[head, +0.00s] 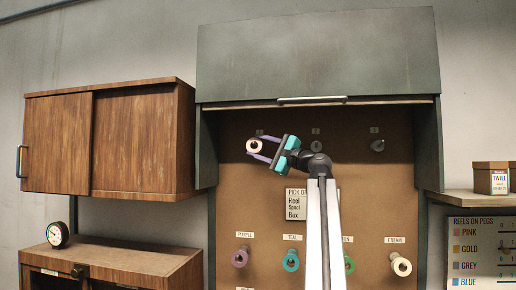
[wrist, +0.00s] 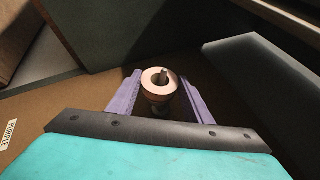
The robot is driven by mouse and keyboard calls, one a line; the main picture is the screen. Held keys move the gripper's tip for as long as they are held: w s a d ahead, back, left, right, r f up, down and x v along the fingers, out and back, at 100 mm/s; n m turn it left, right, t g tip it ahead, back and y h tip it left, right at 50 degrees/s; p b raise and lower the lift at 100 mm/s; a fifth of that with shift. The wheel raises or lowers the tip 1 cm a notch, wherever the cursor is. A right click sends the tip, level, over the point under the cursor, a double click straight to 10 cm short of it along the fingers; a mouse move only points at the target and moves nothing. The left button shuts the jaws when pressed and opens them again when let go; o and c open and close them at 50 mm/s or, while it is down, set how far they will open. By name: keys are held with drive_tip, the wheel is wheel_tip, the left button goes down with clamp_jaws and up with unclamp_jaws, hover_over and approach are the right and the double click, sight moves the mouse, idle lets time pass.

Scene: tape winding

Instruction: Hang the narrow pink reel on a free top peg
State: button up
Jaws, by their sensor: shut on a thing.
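The narrow pink reel (head: 253,146) is a small pale pink ring at the left top peg position, under its small label. My gripper (head: 260,148) reaches it from the right, with its purple fingers shut on it. In the wrist view, the reel (wrist: 151,82) sits between the fingertips of my gripper (wrist: 155,95), and a light peg-like tip shows in its hole. The reel seems to be around the peg, but how far on I cannot tell. The middle top peg (head: 316,146) and the right top peg (head: 377,145) are dark and bare.
Lower pegs carry a purple reel (head: 240,257), a teal reel (head: 291,260), a green reel (head: 349,265) partly behind my arm, and a cream reel (head: 400,265). A raised grey-green shutter (head: 320,55) overhangs the pegboard (head: 270,205). A wooden cabinet (head: 108,137) stands left.

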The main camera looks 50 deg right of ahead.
drive_tip(key=shift+w+d+f, duration=0.15)
drive_tip(key=shift+d, duration=0.1)
idle(0.5)
drive_tip(key=o, duration=1.1)
drive_tip(key=b+v, duration=0.3)
drive_tip(key=v, duration=1)
drive_tip(key=shift+s+b, duration=0.3)
drive_tip(key=shift+s, duration=0.1)
drive_tip(key=shift+d+f, duration=0.1)
drive_tip(key=shift+f, duration=0.05)
